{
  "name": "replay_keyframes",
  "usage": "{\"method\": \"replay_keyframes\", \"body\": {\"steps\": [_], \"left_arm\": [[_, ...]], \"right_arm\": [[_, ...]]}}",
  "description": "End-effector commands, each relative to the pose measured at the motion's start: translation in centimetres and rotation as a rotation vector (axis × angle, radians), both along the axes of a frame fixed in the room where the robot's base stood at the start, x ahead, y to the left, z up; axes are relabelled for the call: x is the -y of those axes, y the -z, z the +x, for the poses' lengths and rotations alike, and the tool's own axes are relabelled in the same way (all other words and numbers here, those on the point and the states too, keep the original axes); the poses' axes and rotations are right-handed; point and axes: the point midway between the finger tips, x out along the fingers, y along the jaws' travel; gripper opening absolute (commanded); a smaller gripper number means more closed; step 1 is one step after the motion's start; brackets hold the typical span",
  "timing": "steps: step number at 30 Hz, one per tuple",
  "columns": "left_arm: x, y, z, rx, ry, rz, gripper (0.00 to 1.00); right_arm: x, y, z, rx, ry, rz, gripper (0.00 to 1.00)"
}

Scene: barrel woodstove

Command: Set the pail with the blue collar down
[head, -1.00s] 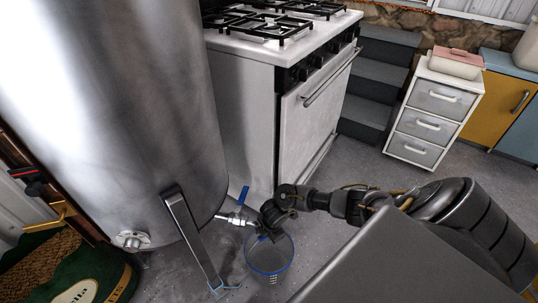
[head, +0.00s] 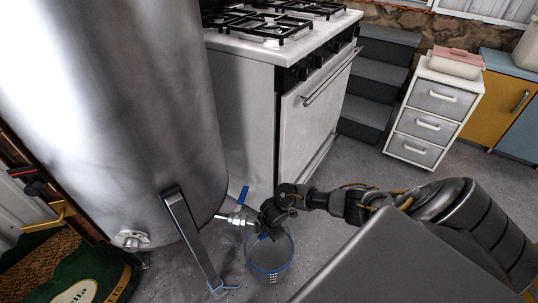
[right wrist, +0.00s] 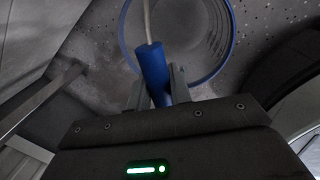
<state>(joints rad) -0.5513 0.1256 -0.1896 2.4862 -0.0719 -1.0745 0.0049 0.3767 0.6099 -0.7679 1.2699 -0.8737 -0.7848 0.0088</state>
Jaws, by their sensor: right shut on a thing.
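The pail (head: 283,252) is see-through with a blue collar. In the head view it is low, near the grey floor, in front of the big steel tank and below a tap with a blue lever (head: 243,196). My right gripper (head: 272,226) is over the pail's near-tank side. In the right wrist view its two fingers (right wrist: 160,88) are shut on the blue grip (right wrist: 152,66) of the pail's wire handle. The blue collar (right wrist: 222,74) shows as a ring beyond the fingers. I cannot tell whether the pail's bottom touches the floor. My left gripper is not in view.
The steel tank (head: 130,110) stands at left on a metal leg (head: 192,240) close to the pail. A white stove (head: 310,110) is behind. Grey floor (head: 350,190) is clear before the drawer cabinet (head: 428,122).

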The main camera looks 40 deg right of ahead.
Motion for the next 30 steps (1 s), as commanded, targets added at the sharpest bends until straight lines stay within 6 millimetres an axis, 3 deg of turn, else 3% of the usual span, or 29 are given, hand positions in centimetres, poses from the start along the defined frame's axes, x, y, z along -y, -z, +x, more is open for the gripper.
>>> {"method": "replay_keyframes", "body": {"steps": [24,25,30], "left_arm": [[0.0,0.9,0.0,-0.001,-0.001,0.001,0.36],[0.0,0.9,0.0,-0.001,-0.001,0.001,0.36],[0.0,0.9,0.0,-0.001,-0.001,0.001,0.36]], "right_arm": [[0.0,1.2,0.0,0.001,0.0,0.001,0.0],[0.0,1.2,0.0,0.001,0.0,0.001,0.23],[0.0,1.2,0.0,0.001,0.0,0.0,0.45]]}}
